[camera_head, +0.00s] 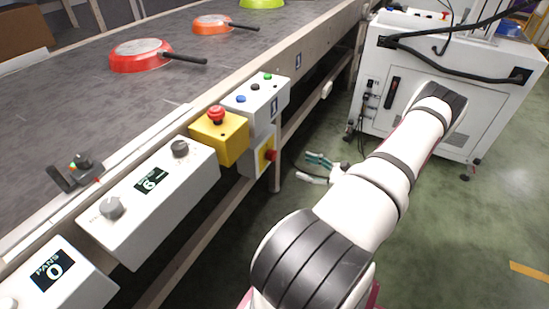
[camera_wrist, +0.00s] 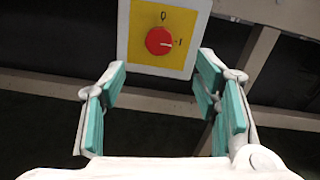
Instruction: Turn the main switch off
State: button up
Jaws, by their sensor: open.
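The main switch is a red rotary knob (camera_wrist: 159,41) on a yellow plate in a white box (camera_wrist: 128,35). In the wrist view it is near the top centre, with marks "0" above it and "I" to its right. A pale line on the knob points right, toward "I". In the head view the switch (camera_head: 269,155) is on the right side of the box under the conveyor edge. My gripper (camera_head: 314,169) is open and empty, to the right of the switch and apart from it. In the wrist view the teal finger pads (camera_wrist: 160,88) stand apart, with the knob beyond them.
Above the switch are a yellow box with a red emergency button (camera_head: 216,114) and a button box (camera_head: 257,96). Pans, red (camera_head: 135,58) and orange (camera_head: 210,25), lie on the conveyor. A conveyor leg (camera_head: 276,165) stands beside the switch. A white cabinet (camera_head: 445,75) stands behind my arm.

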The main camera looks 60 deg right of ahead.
aim_at(275, 156)
jog(key=w, duration=0.4)
jog(key=w+a+b, duration=0.1)
jog(key=w, duration=0.3)
jog(key=w+b, duration=0.1)
jog(key=w, duration=0.3)
jog(key=shift+a, duration=0.15)
jog(key=shift+c, duration=0.2)
jog(key=c, duration=1.1)
